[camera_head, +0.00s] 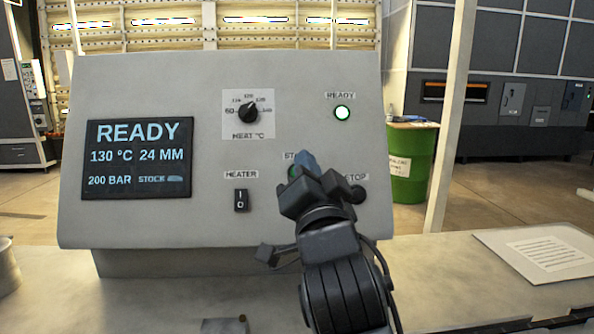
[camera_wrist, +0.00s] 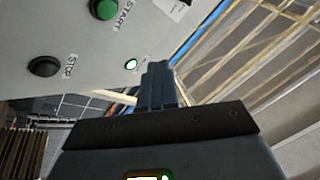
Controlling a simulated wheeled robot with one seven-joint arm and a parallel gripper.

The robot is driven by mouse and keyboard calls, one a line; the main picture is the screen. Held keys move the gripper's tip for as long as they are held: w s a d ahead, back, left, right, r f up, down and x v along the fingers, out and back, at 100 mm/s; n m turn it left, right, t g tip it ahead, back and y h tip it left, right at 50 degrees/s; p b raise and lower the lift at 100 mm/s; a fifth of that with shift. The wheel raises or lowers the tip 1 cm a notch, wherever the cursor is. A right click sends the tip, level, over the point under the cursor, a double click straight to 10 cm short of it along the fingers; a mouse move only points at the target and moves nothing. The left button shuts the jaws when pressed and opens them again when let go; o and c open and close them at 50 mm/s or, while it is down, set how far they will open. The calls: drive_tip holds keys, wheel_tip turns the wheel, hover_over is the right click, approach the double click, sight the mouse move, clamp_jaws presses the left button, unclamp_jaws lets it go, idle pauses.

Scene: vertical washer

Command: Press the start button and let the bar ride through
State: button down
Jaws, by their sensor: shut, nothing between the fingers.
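The grey control panel (camera_head: 150,222) fills the middle of the head view. The green start button (camera_head: 293,172) shows only as a sliver beside my gripper, with its label partly hidden. In the wrist view the start button (camera_wrist: 103,9) is at the top, clear of the fingers. The black stop button (camera_head: 357,194) is just right of my gripper and also shows in the wrist view (camera_wrist: 44,66). My gripper (camera_head: 305,160) is shut and empty in front of the panel near the start button. I cannot tell whether it touches the panel. No bar is visible.
The display (camera_head: 137,158) reads READY, 130 °C, 24 MM, 200 BAR. The heat knob (camera_head: 248,112) and heater switch (camera_head: 241,200) are left of my gripper. A paper sheet (camera_head: 540,252) lies on the right of the bench. A green drum (camera_head: 412,165) stands behind.

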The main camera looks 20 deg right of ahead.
drive_tip(key=w+d+f, duration=0.2)
drive_tip(key=w+f, duration=0.2)
drive_tip(key=w, duration=0.3)
drive_tip(key=shift+w+d+p, duration=0.2)
drive_tip(key=shift+w+p, duration=0.05)
drive_tip(key=shift+p, duration=0.1)
drive_tip(key=shift+f, duration=0.1)
idle(2.0)
drive_tip(key=shift+w+d+f+b, duration=0.1)
drive_tip(key=shift+w+b, duration=0.25)
drive_tip(key=shift+w+d+f+b, duration=0.2)
drive_tip(key=shift+w+f+b, duration=0.1)
drive_tip(key=shift+w, duration=0.15)
idle(0.8)
drive_tip(key=shift+s+a+r, duration=0.1)
drive_tip(key=shift+s, duration=0.05)
drive_tip(key=shift+s+a+r, duration=0.2)
drive_tip(key=shift+s+r, duration=0.15)
drive_tip(key=shift+s, duration=0.3)
